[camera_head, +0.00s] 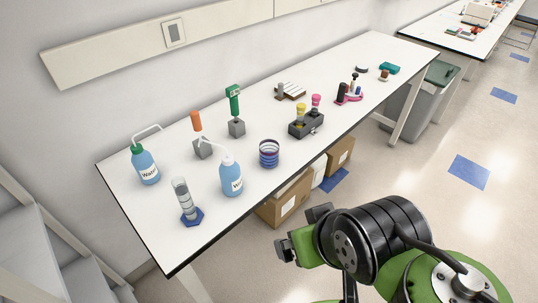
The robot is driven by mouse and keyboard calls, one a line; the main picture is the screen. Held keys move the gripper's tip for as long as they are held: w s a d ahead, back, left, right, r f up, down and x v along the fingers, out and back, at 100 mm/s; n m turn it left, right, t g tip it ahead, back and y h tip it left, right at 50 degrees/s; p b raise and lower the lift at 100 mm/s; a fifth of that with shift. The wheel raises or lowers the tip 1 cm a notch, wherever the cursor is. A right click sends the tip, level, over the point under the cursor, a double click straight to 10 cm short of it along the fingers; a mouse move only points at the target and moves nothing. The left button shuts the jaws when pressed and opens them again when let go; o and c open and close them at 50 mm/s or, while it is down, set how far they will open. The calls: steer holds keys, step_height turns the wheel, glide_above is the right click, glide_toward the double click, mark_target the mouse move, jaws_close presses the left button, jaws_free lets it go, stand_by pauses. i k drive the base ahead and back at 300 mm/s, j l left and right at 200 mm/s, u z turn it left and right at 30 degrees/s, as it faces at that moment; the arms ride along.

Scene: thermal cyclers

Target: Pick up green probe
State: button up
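The green probe (234,101) stands upright in a small grey block (237,128) on the white table, behind the middle of its length. My gripper (301,231) is at the lower middle of the picture, out in front of the table's front edge and well apart from the probe. Its two dark fingers show spread apart, with nothing seen between them. The black wrist and green arm behind it hide part of the floor.
Left of the probe are an orange-topped tool (196,122) in a grey block and two blue wash bottles (146,167) (231,179). A graduated cylinder (184,197), striped cup (269,153) and dark rack (306,124) stand nearby. Boxes (286,203) sit below.

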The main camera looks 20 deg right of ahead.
mark_target(231, 92)
steer(key=i+l+u, duration=0.2)
steer(key=u, duration=0.2)
steer(key=i+l+u, duration=0.15)
steer(key=l+u, duration=0.25)
steer(key=i+l+u, duration=0.15)
steer(key=l+u, duration=1.05)
steer(key=i+j, duration=0.05)
